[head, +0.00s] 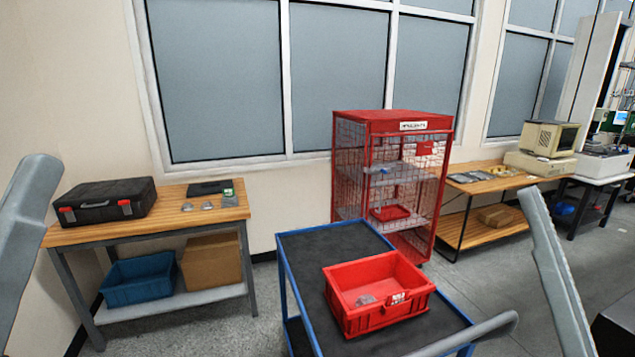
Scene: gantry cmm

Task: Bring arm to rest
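A grey link of my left arm (22,235) rises at the left edge of the head view. A grey link of my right arm (556,270) stands at the lower right, leaning to the left at its top. Neither gripper shows in this view, so I cannot see whether they are open, shut or holding anything. Neither visible arm link appears to touch the cart or the benches.
A blue-framed cart (320,243) with a red bin (378,312) holding small grey parts stands in front. A wooden bench (160,218) with a black case (107,201) is left. A red mesh cage (395,122) and another bench (480,187) stand behind.

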